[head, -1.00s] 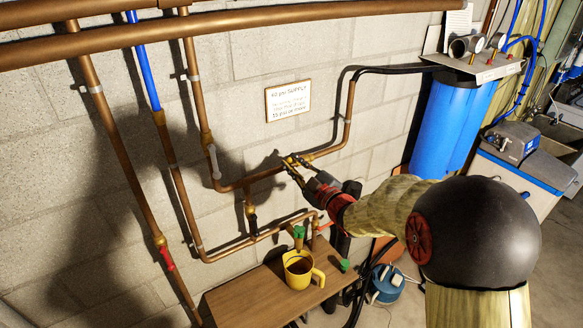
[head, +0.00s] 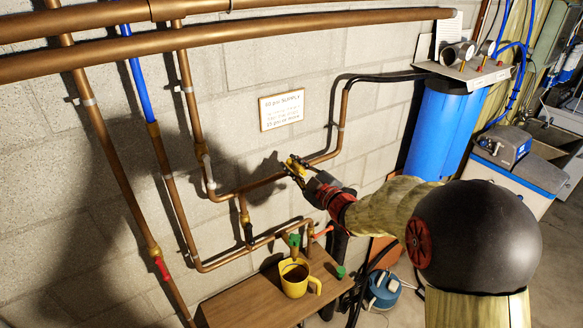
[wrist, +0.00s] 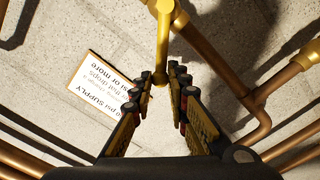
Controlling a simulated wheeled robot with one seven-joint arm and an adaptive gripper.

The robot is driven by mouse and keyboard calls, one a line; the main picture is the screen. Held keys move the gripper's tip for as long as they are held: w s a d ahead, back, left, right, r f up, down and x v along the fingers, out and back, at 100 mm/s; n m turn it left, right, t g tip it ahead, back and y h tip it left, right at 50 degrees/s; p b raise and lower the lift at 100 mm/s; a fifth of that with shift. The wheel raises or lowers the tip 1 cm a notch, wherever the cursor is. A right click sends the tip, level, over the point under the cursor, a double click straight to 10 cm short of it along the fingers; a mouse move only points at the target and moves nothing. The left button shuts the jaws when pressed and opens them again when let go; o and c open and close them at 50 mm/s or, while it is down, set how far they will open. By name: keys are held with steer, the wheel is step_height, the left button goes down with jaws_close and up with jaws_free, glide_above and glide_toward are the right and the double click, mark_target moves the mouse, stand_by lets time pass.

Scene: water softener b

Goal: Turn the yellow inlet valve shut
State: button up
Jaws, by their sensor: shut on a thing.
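The yellow inlet valve (head: 292,161) sits on a copper pipe along the block wall. In the wrist view its yellow lever (wrist: 162,42) runs down from the valve body and stands at a slant to the pipe. My gripper (head: 298,172) is at the valve, reaching in from the lower right. In the wrist view my gripper (wrist: 164,78) has its two fingers on either side of the lever's free end, shut on it. The exact contact at the fingertips is small and hard to see.
A wall sign (head: 282,110) hangs just above the valve. Below are a wooden table (head: 235,302) with a yellow mug (head: 294,283) and a green-handled tap (head: 294,240). Copper pipes run at left and overhead. A blue filter housing (head: 440,125) stands at right.

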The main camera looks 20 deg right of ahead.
steer(key=shift+d+r, duration=0.1)
steer(key=shift+r, duration=0.1)
steer(key=shift+o, duration=0.5)
steer(key=shift+w+d+r, duration=0.3)
steer(key=shift+d+r, duration=0.3)
steer(key=shift+d, duration=0.4)
steer(key=shift+o, duration=0.5)
steer(key=shift+w+d, duration=0.15)
steer(key=shift+d, duration=0.4)
steer(key=shift+w+d, duration=0.15)
steer(key=shift+d, duration=0.4)
steer(key=o, duration=1)
steer(key=shift+w+d, duration=0.1)
steer(key=shift+c, duration=0.2)
